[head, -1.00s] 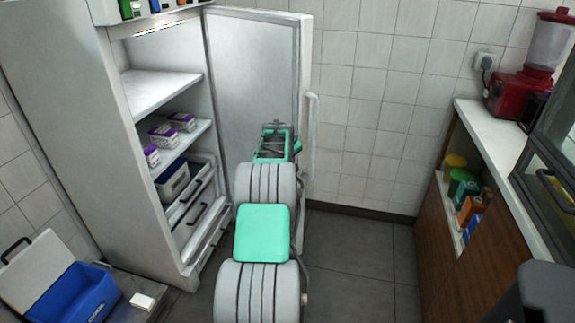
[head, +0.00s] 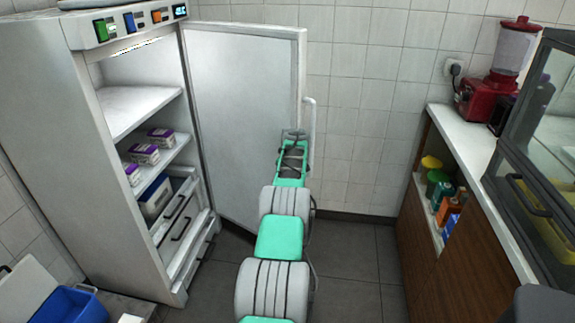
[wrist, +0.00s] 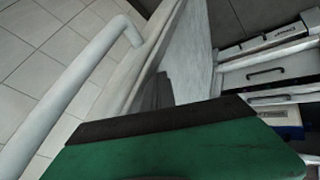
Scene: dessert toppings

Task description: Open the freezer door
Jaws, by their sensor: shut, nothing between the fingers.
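The freezer (head: 55,130) stands at the left in the head view. Its door (head: 240,110) stands wide open, hinged at the freezer's right side, with the inner face toward me. The white bar handle (head: 309,140) is on the door's outer side, near its free edge; it also shows large at the left of the wrist view (wrist: 65,95). My gripper (head: 294,138) is in front of the door's inner face near the free edge, apart from the handle. It is shut and empty; its fingertips are hard to make out. In the wrist view the door edge (wrist: 155,55) runs just beyond the green gripper body.
Purple-and-white tubs (head: 145,154) sit on a freezer shelf above drawers (head: 180,218). A blue cooler box (head: 72,305) is at lower left. A counter (head: 460,145) with a red blender (head: 490,95) stands at right. The floor between is clear.

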